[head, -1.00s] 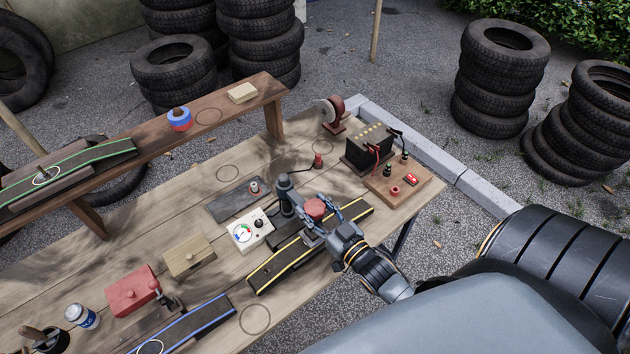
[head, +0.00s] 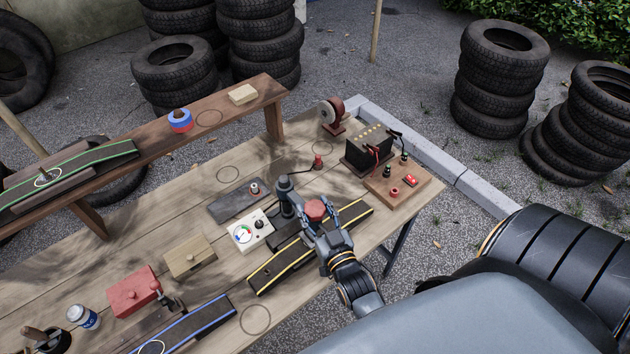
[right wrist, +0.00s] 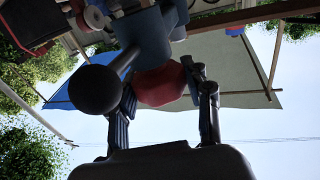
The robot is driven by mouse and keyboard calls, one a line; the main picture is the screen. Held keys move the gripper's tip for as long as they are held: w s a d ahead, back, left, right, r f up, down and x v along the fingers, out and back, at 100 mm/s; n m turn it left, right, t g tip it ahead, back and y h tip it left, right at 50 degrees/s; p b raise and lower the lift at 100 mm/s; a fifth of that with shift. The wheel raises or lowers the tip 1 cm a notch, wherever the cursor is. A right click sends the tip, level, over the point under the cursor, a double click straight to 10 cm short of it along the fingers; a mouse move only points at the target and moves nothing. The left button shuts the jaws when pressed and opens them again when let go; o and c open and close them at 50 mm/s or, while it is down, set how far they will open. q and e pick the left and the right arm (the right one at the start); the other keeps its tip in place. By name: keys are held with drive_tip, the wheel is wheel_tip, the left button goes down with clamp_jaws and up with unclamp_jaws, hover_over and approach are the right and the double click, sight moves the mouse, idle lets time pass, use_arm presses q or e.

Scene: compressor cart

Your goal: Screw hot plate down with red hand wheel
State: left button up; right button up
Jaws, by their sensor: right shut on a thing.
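The red hand wheel (head: 315,208) sits on the dark press on the table; it also shows in the right wrist view (right wrist: 160,84). My right gripper (head: 317,217) has its fingers on either side of the wheel and is shut on it; in the right wrist view its fingers (right wrist: 165,92) flank the wheel. The dark upright post of the press (head: 285,196) stands just left of the wheel. The hot plate cannot be clearly made out; the area under the wheel is partly hidden by my gripper. My left gripper is not in view.
A black strip with yellow edges (head: 272,272) runs beneath the press. A white gauge box (head: 242,236) stands left of it. A battery (head: 371,148) and a wooden terminal board (head: 420,181) are at the right. A blue-edged strip (head: 200,319) lies at the front.

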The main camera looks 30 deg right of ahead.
sight(318, 219)
drive_tip(key=o, duration=0.9)
drive_tip(key=shift+w+r, duration=0.1)
drive_tip(key=shift+r, duration=0.15)
drive_tip(key=shift+o, duration=1.3)
drive_tip(key=shift+f, duration=0.15)
drive_tip(key=s, duration=0.2)
drive_tip(key=s+a, duration=0.1)
drive_tip(key=s, duration=0.4)
drive_tip(key=shift+s+a, duration=0.2)
drive_tip(key=shift+a, duration=0.05)
drive_tip(key=shift+w, duration=0.1)
drive_tip(key=shift+c, duration=0.4)
